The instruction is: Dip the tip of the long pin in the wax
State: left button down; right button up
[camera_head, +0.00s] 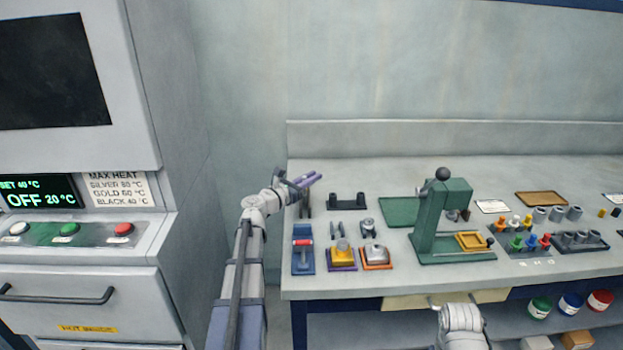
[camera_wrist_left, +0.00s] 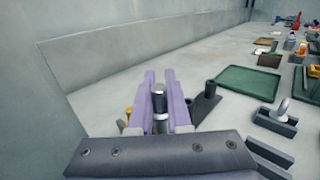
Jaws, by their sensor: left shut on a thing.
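My left gripper (camera_head: 304,184) is at the left end of the bench, above its surface near the back wall. Its two purple fingers also show in the left wrist view (camera_wrist_left: 160,92), close together. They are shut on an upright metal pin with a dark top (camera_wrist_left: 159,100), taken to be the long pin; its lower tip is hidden. A dark rack with two posts (camera_head: 346,201) stands just right of the gripper and shows in the left wrist view (camera_wrist_left: 205,105). I cannot tell for certain which container holds the wax. My right gripper is not in view; only part of that arm shows.
A purple tray with a yellow item (camera_head: 342,266) and an orange tray with a metal item (camera_head: 376,266) sit at the front left. A green press (camera_head: 430,218), a green mat (camera_head: 398,212) and several coloured pegs (camera_head: 530,240) are farther right. A cabinet (camera_head: 70,285) stands left.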

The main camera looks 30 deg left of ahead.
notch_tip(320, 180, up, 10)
jog(key=p, duration=0.9)
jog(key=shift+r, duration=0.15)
